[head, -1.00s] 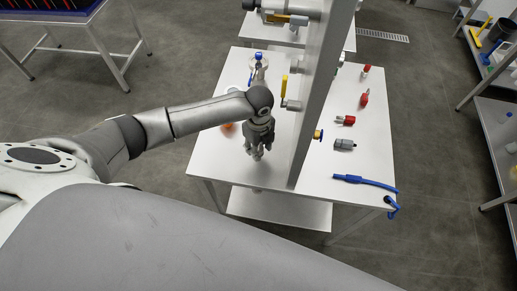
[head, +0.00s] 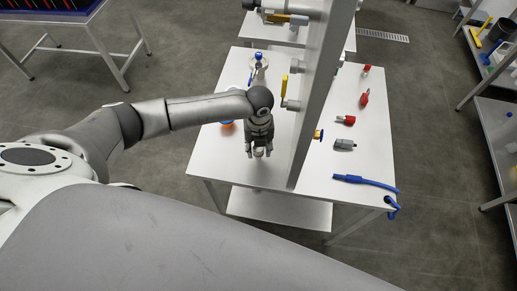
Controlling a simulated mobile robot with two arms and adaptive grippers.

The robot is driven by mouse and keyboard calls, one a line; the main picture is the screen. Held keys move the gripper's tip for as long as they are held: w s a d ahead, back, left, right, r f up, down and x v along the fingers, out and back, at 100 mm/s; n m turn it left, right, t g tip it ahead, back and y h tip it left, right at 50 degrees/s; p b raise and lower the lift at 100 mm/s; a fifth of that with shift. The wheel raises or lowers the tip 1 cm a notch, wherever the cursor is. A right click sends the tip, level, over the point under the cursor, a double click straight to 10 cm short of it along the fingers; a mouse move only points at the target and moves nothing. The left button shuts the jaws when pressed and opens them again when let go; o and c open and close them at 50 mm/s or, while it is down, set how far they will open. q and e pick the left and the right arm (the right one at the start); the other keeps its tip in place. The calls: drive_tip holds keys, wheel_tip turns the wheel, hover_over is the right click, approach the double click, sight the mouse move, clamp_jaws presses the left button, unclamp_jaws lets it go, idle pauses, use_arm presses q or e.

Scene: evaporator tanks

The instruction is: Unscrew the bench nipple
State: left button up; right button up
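My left gripper (head: 259,153) points down over the left half of the white bench (head: 215,150), left of the tall grey panel. Its two fingers look apart, with a small pale piece between them. I cannot tell whether they touch it, or whether it is the bench nipple. The gripper and wrist hide the bench surface directly under them. My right gripper is not in view.
The upright panel (head: 322,85) carries a yellow-handled valve (head: 285,88). An orange item (head: 227,123) and a blue-topped fitting (head: 258,57) are left of it. Red fittings (head: 346,120), a grey block (head: 345,144) and a blue hose (head: 365,182) lie on the right.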

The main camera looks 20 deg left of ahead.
use_arm(q)
clamp_jaws()
drive_tip(key=n, duration=0.3)
drive_tip(key=shift+n, duration=1.1)
drive_tip(key=shift+d, duration=0.1)
drive_tip(key=shift+n, duration=2.6)
